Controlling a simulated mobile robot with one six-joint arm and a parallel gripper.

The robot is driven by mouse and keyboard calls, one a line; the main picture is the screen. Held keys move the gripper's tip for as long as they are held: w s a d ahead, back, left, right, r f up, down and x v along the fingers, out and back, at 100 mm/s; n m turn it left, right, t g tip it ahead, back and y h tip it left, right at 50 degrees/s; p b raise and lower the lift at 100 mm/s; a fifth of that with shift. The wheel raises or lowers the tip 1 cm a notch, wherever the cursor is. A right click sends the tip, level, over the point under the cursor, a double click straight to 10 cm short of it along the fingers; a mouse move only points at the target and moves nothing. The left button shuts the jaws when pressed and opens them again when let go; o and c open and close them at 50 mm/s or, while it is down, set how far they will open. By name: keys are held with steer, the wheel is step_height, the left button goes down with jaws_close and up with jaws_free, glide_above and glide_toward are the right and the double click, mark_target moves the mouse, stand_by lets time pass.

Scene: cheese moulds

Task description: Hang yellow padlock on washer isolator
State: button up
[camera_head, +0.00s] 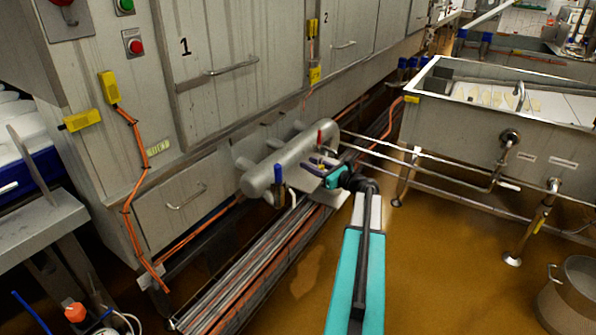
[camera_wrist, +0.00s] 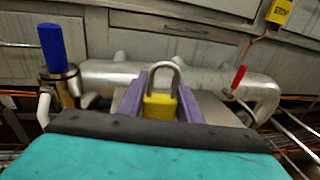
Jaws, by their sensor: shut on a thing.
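My gripper (camera_head: 318,166) is low in front of the grey cabinets, by a horizontal steel pipe manifold. In the wrist view its purple fingers (camera_wrist: 160,103) are shut on the yellow padlock (camera_wrist: 159,107), one on each side. The padlock is upright with its silver shackle pointing up. A grey plate shows just behind it; I cannot tell whether they touch. In the head view the padlock is too small to make out clearly. A red switch-like part on a grey plate (camera_head: 68,8) is cut off at the top left; I cannot tell whether it is the washer isolator.
The steel manifold (camera_head: 290,160) has a blue-handled valve (camera_head: 278,178) and a red-handled one (camera_head: 320,138). Pipes and orange cables run along the cabinet base. A steel vat (camera_head: 470,135) stands right, a bucket (camera_head: 572,300) lower right. Floor between is mostly clear.

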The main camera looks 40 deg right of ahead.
mark_target(299, 177)
steer(key=shift+w+a+f, duration=0.1)
steer(key=shift+w+a, duration=0.15)
steer(key=shift+w, duration=0.3)
steer(key=shift+w+a, duration=0.25)
steer(key=shift+w, duration=0.3)
steer(key=shift+w+a, duration=0.1)
steer(key=shift+w, duration=0.15)
steer(key=shift+w+a+f+b, duration=0.1)
steer(key=shift+w+a+b, duration=0.1)
steer(key=shift+w, duration=0.25)
steer(key=shift+w+a+f+b, duration=0.1)
steer(key=shift+w+a+b, duration=0.1)
steer(key=shift+w, duration=0.25)
step_height(299, 177, down, 2)
steer(key=shift+w+f, duration=0.1)
steer(key=shift+f, duration=0.4)
steer(key=shift+f, duration=0.1)
steer(key=o, duration=1.1)
